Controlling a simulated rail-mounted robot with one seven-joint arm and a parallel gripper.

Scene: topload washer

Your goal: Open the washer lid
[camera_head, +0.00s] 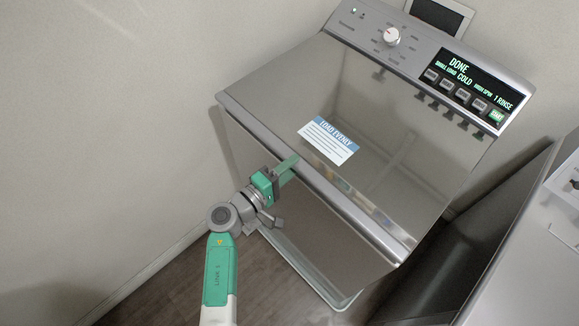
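The washer (330,245) is a grey top-loader. Its lid (385,135) is a glossy, reflective panel that lies flat and shut on top. A blue and white "Load evenly" label (328,140) is stuck on the lid near the front edge. My gripper (289,165), green and grey, is at the washer's front edge, left of the label. Its green fingertips overlap the lid's front rim in the view. I cannot tell whether they touch it. The fingers are seen almost in line, so the gap between them is hidden.
A control panel (430,65) with a white knob (392,36) and a lit display runs along the washer's back. A plain wall (120,110) is on the left. A grey appliance (505,240) stands close on the right. Bare floor (170,295) shows at lower left.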

